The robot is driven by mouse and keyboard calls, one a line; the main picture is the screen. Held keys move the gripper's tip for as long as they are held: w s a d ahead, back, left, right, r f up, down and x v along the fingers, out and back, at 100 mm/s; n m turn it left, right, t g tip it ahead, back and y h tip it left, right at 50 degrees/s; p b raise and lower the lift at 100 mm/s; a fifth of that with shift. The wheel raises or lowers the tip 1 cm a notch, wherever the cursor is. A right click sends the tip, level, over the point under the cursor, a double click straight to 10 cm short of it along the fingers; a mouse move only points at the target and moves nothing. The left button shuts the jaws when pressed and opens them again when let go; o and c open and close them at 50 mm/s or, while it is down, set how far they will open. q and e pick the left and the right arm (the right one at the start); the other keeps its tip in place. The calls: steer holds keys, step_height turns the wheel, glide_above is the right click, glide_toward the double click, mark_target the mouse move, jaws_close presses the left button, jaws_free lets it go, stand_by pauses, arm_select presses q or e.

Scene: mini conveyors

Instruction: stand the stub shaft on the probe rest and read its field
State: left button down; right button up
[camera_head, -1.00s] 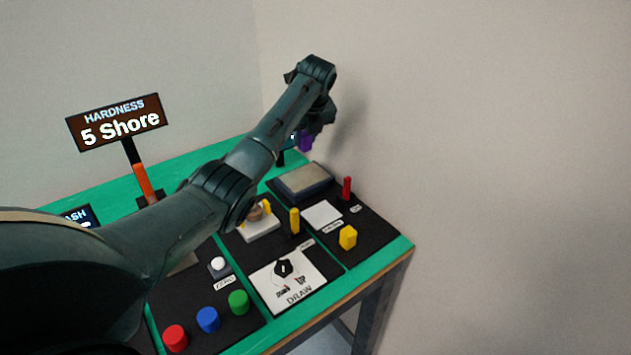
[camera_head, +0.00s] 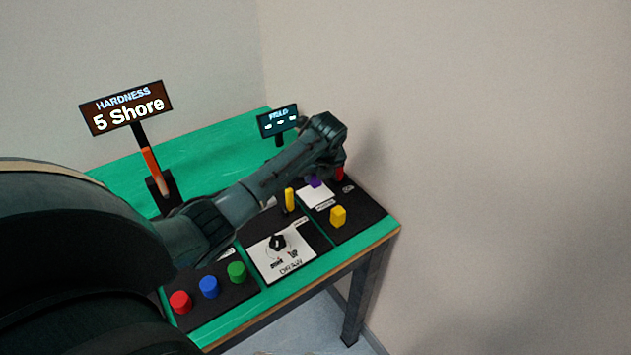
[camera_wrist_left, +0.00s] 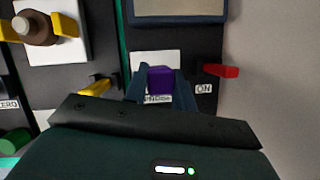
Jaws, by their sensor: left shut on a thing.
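The purple stub shaft (camera_head: 314,182) is small and block-like, and it also shows in the left wrist view (camera_wrist_left: 160,80). My left gripper (camera_wrist_left: 158,84) is shut on it, with one dark finger on each side. The shaft is over or on the white probe rest (camera_head: 316,197), which also shows behind it in the left wrist view (camera_wrist_left: 152,57). I cannot tell whether its base touches the pad. The field display (camera_head: 279,121) at the back shows dashes. My right gripper is not in view.
A red lever (camera_wrist_left: 221,70) by an ON label stands right of the rest. A yellow block (camera_head: 338,215) is in front, and a yellow post (camera_head: 290,200) stands left. The hardness sign (camera_head: 127,107) reads 5 Shore.

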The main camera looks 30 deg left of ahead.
mark_target(315, 182)
arm_select(q)
steer(key=shift+f, duration=1.4)
steer(key=shift+f, duration=0.15)
steer(key=c, duration=1.1)
jaws_free()
steer(key=shift+c, duration=0.2)
steer(key=v, duration=1.2)
